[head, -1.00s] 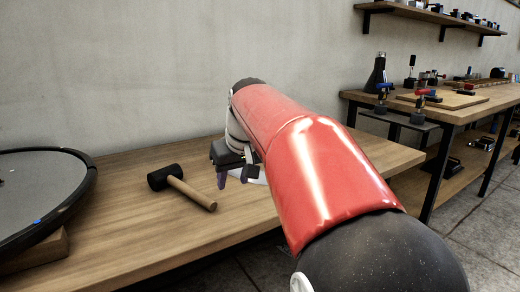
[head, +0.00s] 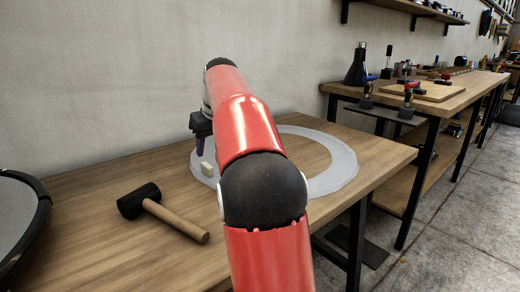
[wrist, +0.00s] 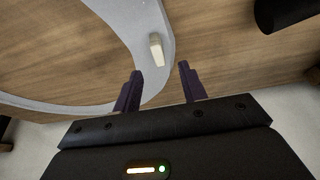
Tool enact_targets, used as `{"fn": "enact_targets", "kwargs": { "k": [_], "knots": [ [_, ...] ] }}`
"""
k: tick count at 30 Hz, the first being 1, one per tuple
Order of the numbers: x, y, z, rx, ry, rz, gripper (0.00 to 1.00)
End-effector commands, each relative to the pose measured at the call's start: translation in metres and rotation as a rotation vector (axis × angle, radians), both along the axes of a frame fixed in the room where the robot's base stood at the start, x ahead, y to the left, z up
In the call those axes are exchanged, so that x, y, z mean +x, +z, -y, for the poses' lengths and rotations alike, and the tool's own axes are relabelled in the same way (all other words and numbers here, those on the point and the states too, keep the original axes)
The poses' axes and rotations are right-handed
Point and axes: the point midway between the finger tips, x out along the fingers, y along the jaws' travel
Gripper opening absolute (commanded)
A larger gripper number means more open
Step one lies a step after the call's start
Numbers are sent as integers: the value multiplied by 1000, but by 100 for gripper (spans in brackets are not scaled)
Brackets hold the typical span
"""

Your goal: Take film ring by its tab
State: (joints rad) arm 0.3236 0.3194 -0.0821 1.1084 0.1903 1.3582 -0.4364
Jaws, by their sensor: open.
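The film ring (head: 341,172) is a flat, pale grey ring lying on the wooden table, partly hidden behind my arm in the head view. Its tab (head: 207,169) is a small cream block on the ring's left side. In the wrist view the ring (wrist: 75,107) curves across the left, and the tab (wrist: 156,50) stands beyond my fingertips, roughly between their lines. My gripper (wrist: 160,70) is open, with two dark purple fingers apart and nothing between them. In the head view my gripper (head: 199,148) is just above and behind the tab, partly hidden by my arm.
A mallet (head: 176,219) with a black head lies left of the ring on the table (head: 90,205); its dark head also seems to show in the wrist view (wrist: 285,12). A round dark-rimmed disc (head: 22,215) is at far left. A second bench (head: 450,98) stands at right.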

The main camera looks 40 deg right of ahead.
Motion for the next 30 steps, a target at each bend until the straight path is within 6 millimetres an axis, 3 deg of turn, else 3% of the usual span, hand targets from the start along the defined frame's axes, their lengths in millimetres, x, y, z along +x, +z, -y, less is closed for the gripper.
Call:
{"fn": "enact_targets", "kwargs": {
  "k": [13, 21, 28, 30],
  "knots": [
    [14, -36, 2, 1, 0, -2, 42],
    [28, -71, 3, 1, 1, -1, 42],
    [30, -72, 3, 0, 1, 1, 42],
    [29, -72, 3, 0, 1, 1, 34]
  ]
}}
